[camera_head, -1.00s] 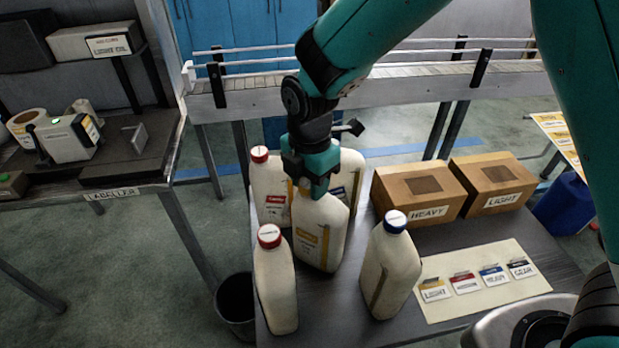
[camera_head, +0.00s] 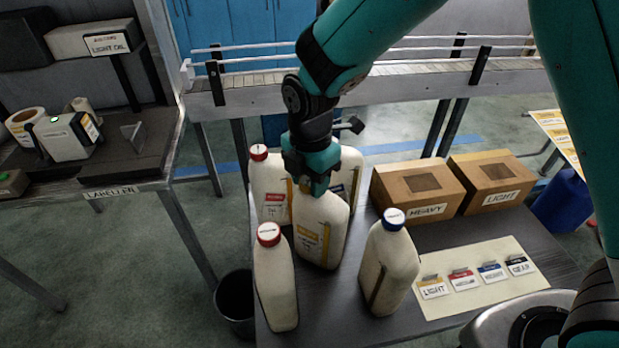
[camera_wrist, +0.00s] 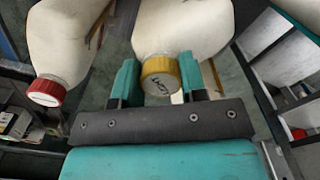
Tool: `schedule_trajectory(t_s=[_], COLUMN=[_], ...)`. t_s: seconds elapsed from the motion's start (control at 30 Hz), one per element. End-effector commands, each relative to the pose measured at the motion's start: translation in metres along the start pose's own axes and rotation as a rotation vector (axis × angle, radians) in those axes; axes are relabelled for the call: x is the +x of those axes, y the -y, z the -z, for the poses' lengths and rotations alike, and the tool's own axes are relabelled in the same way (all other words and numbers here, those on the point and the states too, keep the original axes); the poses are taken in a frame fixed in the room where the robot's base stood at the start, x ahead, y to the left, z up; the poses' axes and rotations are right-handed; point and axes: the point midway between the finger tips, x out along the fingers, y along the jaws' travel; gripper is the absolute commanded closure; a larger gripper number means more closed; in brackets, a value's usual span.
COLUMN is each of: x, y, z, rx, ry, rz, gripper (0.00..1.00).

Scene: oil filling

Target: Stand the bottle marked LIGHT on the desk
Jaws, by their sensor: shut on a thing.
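My gripper (camera_head: 317,186) is shut on the neck of a cream bottle (camera_head: 318,232) with a yellow label, upright among the other bottles on the desk (camera_head: 345,318). In the wrist view the bottle's yellow cap (camera_wrist: 161,76) sits between the two teal fingers of my gripper (camera_wrist: 158,84). In the head view the gripper hides the cap. The label's lettering is too small to read. I cannot tell whether the bottle's base touches the desk.
Red-capped bottles stand in front left (camera_head: 276,280) and behind left (camera_head: 267,185). A blue-capped bottle (camera_head: 390,260) stands to the right, and another is partly hidden behind. Boxes marked HEAVY (camera_head: 415,193) and LIGHT (camera_head: 497,180) stand at the right, behind a label card (camera_head: 450,307).

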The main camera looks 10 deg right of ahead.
Motion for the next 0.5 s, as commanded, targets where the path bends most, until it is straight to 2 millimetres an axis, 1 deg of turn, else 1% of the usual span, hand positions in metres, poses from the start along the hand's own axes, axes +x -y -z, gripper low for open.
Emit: schedule_trajectory(t_s=[0.5], x=[0.0025], y=[-0.0005], z=[-0.0001], rx=[0.0], ry=[0.0], rz=[-0.001], gripper=[1.0])
